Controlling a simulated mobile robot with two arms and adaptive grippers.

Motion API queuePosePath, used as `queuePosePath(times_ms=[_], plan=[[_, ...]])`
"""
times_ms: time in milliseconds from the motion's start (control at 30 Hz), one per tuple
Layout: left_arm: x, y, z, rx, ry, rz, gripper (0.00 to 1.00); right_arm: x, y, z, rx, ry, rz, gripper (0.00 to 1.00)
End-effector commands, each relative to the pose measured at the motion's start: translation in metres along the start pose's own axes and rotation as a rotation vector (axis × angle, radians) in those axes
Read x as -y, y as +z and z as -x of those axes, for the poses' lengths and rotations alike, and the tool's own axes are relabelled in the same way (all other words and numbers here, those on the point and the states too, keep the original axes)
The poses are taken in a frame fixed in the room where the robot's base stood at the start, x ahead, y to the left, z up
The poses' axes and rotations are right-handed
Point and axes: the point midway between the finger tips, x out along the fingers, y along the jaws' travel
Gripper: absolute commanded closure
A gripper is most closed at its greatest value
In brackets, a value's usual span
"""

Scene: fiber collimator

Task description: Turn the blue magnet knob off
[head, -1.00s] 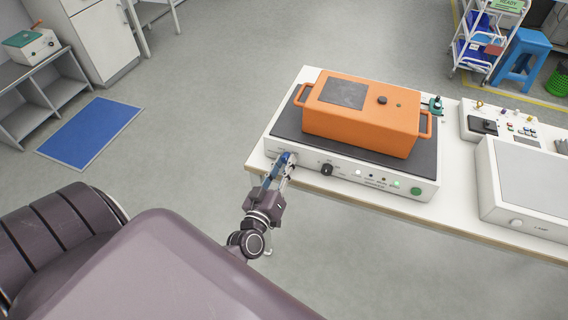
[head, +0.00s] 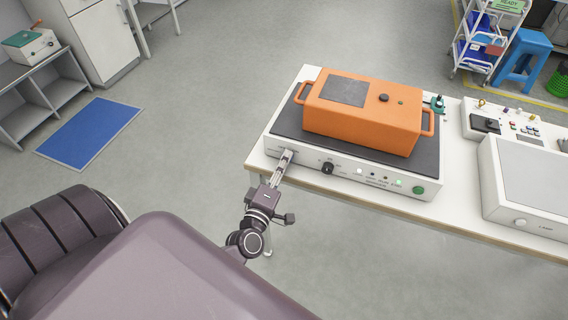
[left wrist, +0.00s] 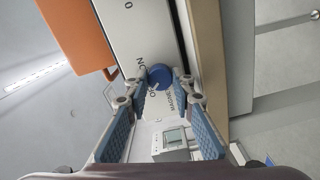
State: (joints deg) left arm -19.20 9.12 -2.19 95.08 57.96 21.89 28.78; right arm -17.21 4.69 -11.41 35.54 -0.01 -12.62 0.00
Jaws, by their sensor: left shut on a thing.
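The blue magnet knob (left wrist: 160,76) is on the front panel of the white device (head: 412,190), under lettering that reads partly ON, OFF and MAGNET in the left wrist view. My left gripper (head: 287,156) is shut on the knob, with one blue-padded finger on each side of it. In the head view the fingertips reach the left end of the front panel and hide the knob. The knob's pointer mark cannot be made out. My right gripper is not in view.
An orange box (head: 362,117) with handles sits on the device's dark top. A black knob (head: 327,169) and a green button (head: 418,190) are further right on the panel. Other instruments stand on the white table to the right. The floor in front is clear.

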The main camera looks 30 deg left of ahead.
Motion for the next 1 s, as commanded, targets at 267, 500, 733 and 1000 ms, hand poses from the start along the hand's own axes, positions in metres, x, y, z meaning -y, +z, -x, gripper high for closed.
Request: queuePosePath(times_ms=[267, 500, 733, 1000], plan=[[0.0012, 0.0001, 0.0003, 0.000, -0.002, 0.082, 1.00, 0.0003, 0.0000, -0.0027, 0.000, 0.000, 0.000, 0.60], [0.0010, 0.0000, 0.0004, 0.000, -0.002, 0.097, 1.00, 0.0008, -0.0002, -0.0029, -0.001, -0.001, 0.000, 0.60], [0.0010, 0.0001, 0.0004, 0.000, -0.002, 0.097, 1.00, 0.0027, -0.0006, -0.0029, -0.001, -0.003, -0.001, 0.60], [0.0011, 0.0001, 0.0004, 0.000, -0.002, 0.095, 0.60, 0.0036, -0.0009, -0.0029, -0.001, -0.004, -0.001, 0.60]])
